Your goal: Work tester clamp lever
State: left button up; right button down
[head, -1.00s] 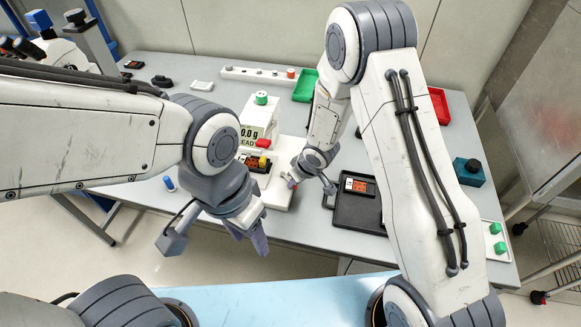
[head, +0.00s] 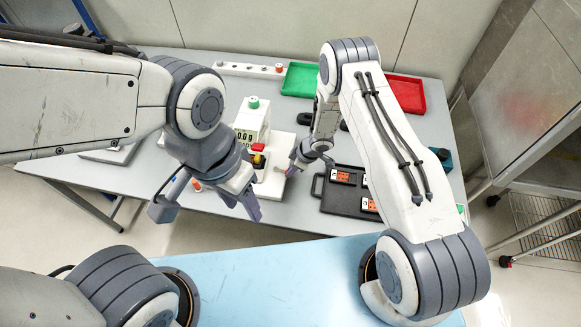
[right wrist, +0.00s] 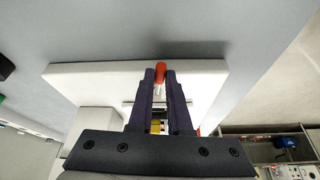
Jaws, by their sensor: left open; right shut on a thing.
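The white tester (head: 252,118) stands on the table with a display, a green knob on top and a white base plate (head: 272,187). Its clamp lever (right wrist: 160,73), a metal rod with an orange-red knob, shows in the right wrist view between my right gripper's (right wrist: 160,78) dark fingers, which are shut on it. In the head view the right gripper (head: 294,168) is at the right side of the base, and the lever is mostly hidden. A yellow part (right wrist: 155,127) shows between the fingers. My left gripper (head: 241,205) is open and empty, left of and in front of the base.
A black tray (head: 333,206) with orange-and-dark boards lies right of the tester. A green bin (head: 300,80) and a red bin (head: 405,93) stand at the back. A white strip with pegs (head: 248,70) lies at the back left. My right arm hides part of the table's right side.

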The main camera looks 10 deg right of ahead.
jog(key=shift+w+r, duration=0.1)
jog(key=shift+w, duration=0.15)
jog(key=c, duration=0.9)
grip_release()
jog(key=shift+o, duration=0.2)
jog(key=shift+s, duration=0.1)
jog(key=shift+d+r, duration=0.15)
jog(key=shift+r, duration=0.1)
jog(key=b+v, duration=0.1)
jog(key=v, duration=0.9)
